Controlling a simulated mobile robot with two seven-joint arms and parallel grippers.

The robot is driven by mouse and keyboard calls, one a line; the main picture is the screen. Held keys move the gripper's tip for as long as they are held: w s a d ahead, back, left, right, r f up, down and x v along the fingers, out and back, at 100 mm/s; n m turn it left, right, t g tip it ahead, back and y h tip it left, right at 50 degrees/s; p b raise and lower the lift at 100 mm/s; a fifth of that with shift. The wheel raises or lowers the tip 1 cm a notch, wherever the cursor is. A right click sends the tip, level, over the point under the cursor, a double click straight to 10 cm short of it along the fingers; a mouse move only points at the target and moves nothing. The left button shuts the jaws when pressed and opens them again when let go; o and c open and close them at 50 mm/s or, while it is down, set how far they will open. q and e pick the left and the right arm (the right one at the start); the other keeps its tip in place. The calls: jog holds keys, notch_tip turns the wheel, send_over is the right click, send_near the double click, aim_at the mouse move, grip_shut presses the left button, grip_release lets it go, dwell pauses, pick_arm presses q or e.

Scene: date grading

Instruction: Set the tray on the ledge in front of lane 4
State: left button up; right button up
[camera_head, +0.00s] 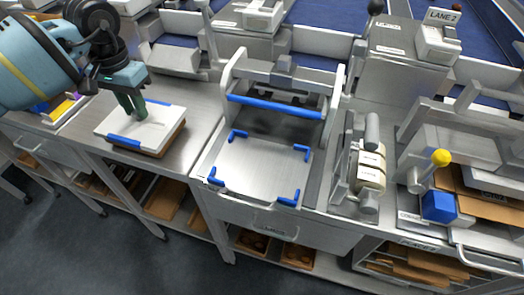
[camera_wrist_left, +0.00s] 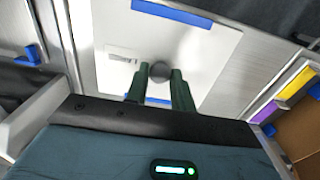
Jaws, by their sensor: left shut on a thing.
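A flat white lid-like plate (camera_head: 168,118) with blue strips on two edges lies on a shallow brown tray (camera_head: 165,146) on the metal counter at left. The plate also fills the middle of the left wrist view (camera_wrist_left: 205,52). My left gripper (camera_head: 138,113) points down over its middle. In the left wrist view its dark green fingers are shut on a dark round knob (camera_wrist_left: 160,71) on the plate. I cannot tell whether plate and tray are joined, or whether they touch the counter. No lane 4 sign is visible. My right gripper is not in view.
A steel platform (camera_head: 262,165) with blue corner brackets and a blue-barred frame (camera_head: 275,105) stands right of the plate. Further right are a roller device (camera_head: 368,165) and a yellow-knobbed lever (camera_head: 441,158). A LANE 2 sign (camera_head: 442,17) stands at upper right. Bare counter (camera_head: 203,120) separates plate and platform.

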pick_arm(q)
jog(key=shift+f, duration=0.25)
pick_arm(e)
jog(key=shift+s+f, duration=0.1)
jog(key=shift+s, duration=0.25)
pick_arm(q)
jog(key=shift+f, duration=0.25)
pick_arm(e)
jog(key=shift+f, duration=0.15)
pick_arm(q)
jog(key=o, duration=0.8)
jog(key=shift+o, duration=1.3)
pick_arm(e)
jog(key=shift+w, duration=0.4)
